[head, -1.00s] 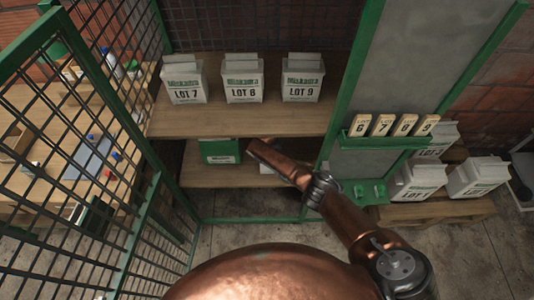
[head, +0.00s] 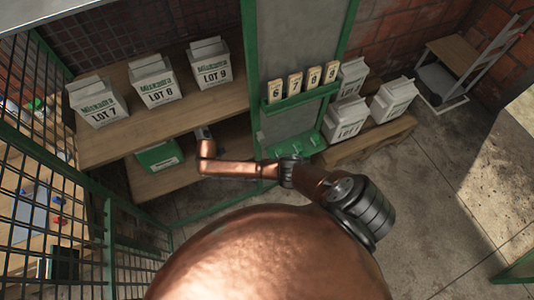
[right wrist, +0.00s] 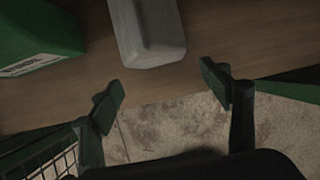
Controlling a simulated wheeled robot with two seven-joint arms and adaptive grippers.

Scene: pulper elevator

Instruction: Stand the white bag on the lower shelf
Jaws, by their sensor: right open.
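A plain white bag (right wrist: 147,28) is on the wooden lower shelf (right wrist: 225,40) near its front edge in the right wrist view. Its far end runs out of the picture, and I cannot tell whether it stands or lies. My right gripper (right wrist: 163,84) is open and empty, its fingers apart just in front of the bag and not around it. In the head view my right arm reaches under the upper shelf to the lower shelf (head: 150,186); the gripper and the bag are hidden there. My left gripper is in neither view.
A green box (head: 159,157) is left of the bag on the lower shelf. The upper shelf (head: 150,125) above holds bags LOT 7, LOT 8 and LOT 9 (head: 208,65). A green post (head: 249,105) stands right of the shelves, close to my arm. Wire mesh is at left.

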